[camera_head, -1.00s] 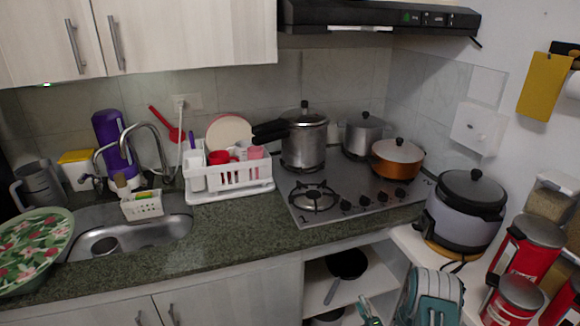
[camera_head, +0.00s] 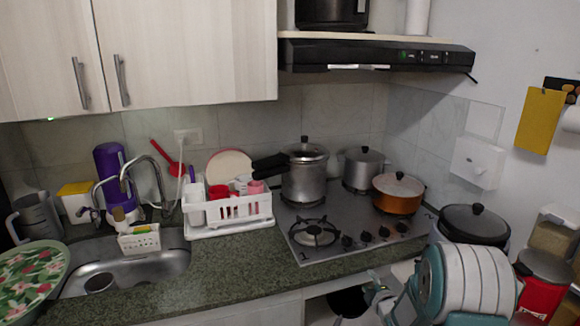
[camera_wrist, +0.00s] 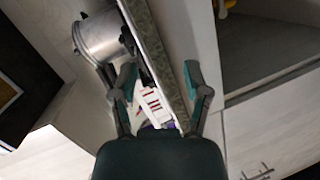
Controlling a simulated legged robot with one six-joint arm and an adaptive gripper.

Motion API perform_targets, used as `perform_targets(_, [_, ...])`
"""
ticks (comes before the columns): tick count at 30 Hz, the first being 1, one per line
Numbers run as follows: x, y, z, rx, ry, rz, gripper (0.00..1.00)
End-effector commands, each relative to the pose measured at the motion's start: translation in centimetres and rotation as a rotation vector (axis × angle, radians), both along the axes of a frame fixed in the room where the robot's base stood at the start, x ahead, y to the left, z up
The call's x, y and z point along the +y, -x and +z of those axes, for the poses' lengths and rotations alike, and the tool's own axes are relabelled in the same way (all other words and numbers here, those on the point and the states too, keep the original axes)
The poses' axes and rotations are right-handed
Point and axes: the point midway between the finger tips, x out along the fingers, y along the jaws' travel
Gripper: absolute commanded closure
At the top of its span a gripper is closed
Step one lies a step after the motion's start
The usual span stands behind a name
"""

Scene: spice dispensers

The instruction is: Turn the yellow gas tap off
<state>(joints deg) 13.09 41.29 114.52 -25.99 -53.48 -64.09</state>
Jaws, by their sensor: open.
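A small yellow piece (camera_wrist: 228,4) shows at the top edge of the wrist view, at the open space under the counter. It may be the yellow gas tap, but it is cut off and too small to tell its handle position. No gas tap can be made out in the head view. My gripper (camera_wrist: 162,80) is open and empty, its two fingers on either side of the counter's front edge in the wrist picture. In the head view my gripper (camera_head: 376,292) is low, in front of the counter below the stove, partly cut off by the frame.
The granite counter (camera_head: 225,262) holds the gas stove (camera_head: 330,235), a pressure cooker (camera_head: 304,178), an orange pot (camera_head: 397,193) and a white dish rack (camera_head: 228,214). A black pan (camera_head: 347,302) sits in the open shelf below. A rice cooker (camera_head: 475,222) and red canisters (camera_head: 541,285) stand at the right.

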Motion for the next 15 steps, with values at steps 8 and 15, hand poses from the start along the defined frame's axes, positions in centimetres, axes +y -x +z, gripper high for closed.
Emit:
perform_targets(8, [0.4, 3.0, 8.4, 0.164, -0.156, -0.171, 0.39])
perform_targets(15, [1.2, 8.1, 14.0, 0.294, -0.326, -0.338, 0.39])
